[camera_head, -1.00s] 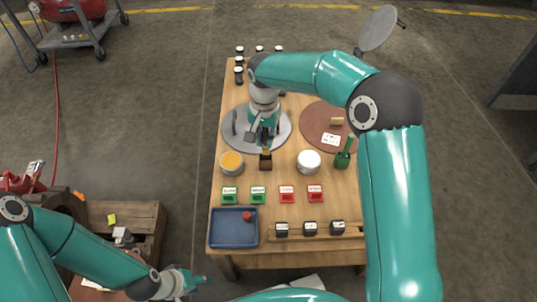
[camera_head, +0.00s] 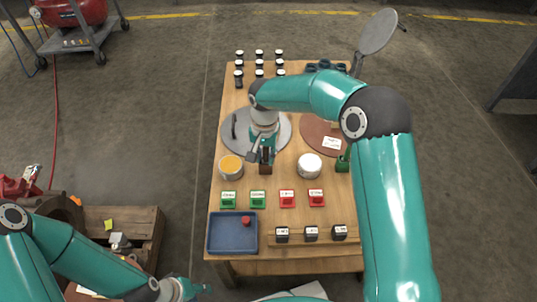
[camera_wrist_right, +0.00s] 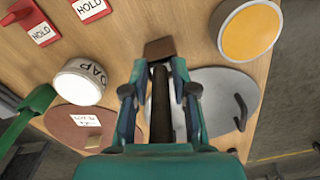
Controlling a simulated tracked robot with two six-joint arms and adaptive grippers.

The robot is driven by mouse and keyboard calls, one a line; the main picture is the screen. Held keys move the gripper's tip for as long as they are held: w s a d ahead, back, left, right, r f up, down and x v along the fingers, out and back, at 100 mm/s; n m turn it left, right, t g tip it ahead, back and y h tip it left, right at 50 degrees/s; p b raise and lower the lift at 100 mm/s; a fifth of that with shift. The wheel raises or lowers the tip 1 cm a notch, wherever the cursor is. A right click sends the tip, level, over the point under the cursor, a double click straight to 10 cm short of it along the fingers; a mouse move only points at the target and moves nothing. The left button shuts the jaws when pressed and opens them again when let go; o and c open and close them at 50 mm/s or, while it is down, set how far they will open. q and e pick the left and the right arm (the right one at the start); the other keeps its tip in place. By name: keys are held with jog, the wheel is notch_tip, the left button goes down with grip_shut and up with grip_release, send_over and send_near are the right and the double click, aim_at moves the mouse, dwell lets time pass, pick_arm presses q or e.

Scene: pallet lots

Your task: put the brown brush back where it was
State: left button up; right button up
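The brown brush (camera_wrist_right: 160,105) has a dark handle that runs between the fingers of my right gripper (camera_wrist_right: 160,72). The fingers close in on the handle from both sides. The brush's far end meets a brown block-like holder (camera_wrist_right: 160,48); I cannot tell how deep it sits. In the head view the brown holder (camera_head: 265,169) stands on the table between two tins, with my right gripper (camera_head: 265,148) just above it, partly hiding the brush. My left gripper (camera_head: 198,289) is low at the left, off the table and empty; its fingers are too small to read.
An orange-topped tin (camera_head: 231,167) and a white-topped tin (camera_head: 309,166) flank the holder. A grey disc (camera_head: 232,138) lies behind, a brown disc (camera_head: 312,124) to the right. Green and red labelled blocks and a blue tray (camera_head: 232,246) are in front.

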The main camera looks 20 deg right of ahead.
jog(key=shift+o, duration=0.6)
notch_tip(320, 180, up, 12)
jog(key=p, duration=0.4)
jog(key=shift+r, duration=0.15)
